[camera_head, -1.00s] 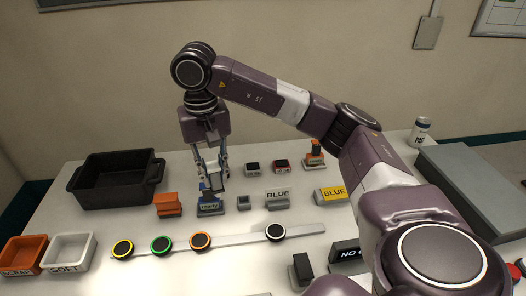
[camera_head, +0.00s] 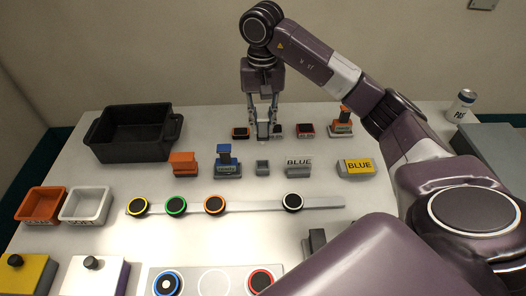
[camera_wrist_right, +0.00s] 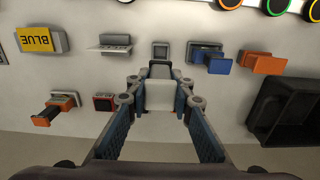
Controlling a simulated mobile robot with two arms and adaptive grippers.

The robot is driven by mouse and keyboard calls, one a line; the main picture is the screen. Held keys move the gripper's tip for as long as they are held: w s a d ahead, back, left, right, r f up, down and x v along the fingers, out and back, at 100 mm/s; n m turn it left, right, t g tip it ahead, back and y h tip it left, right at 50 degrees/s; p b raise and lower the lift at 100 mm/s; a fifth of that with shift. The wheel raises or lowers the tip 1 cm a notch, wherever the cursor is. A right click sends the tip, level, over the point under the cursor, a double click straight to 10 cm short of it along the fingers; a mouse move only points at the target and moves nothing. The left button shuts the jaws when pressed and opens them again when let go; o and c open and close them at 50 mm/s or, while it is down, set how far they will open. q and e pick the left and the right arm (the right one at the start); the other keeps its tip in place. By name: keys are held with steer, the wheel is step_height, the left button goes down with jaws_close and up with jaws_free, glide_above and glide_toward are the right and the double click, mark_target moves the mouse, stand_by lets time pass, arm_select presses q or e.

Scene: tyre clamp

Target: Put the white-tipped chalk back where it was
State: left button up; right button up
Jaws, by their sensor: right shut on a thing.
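My right gripper (camera_head: 264,135) points down at the back of the table, its fingers closed on a small pale block with a dark end. In the right wrist view this pale block (camera_wrist_right: 160,95) sits between the fingertips, its dark part just beyond them. I take it for the white-tipped chalk, but cannot clearly see a tip. Whether it touches the table is unclear. A dark block with a red edge (camera_head: 240,132) stands just left of the gripper, and a red-fronted dark block (camera_head: 305,130) to its right. My left gripper is not in view.
An orange-topped stand (camera_head: 341,124) is further right. In front are an orange block (camera_head: 184,164), a blue stand (camera_head: 228,164), a small grey socket (camera_head: 262,168), a grey BLUE holder (camera_head: 298,167) and a yellow BLUE block (camera_head: 355,168). A black bin (camera_head: 132,150) stands left.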

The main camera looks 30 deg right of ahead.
mark_target(263, 143)
step_height(263, 143, down, 6)
steer(key=shift+f+p, duration=0.15)
steer(key=shift+p, duration=0.65)
steer(key=shift+f, duration=0.65)
step_height(263, 143, down, 4)
steer(key=shift+r+p, duration=0.2)
steer(key=shift+p, duration=0.5)
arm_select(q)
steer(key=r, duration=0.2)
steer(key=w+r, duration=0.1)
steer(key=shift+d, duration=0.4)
arm_select(e)
steer(key=shift+f, duration=0.1)
steer(key=shift+f+b, duration=0.35)
steer(key=shift+b, duration=0.2)
steer(key=o, duration=1)
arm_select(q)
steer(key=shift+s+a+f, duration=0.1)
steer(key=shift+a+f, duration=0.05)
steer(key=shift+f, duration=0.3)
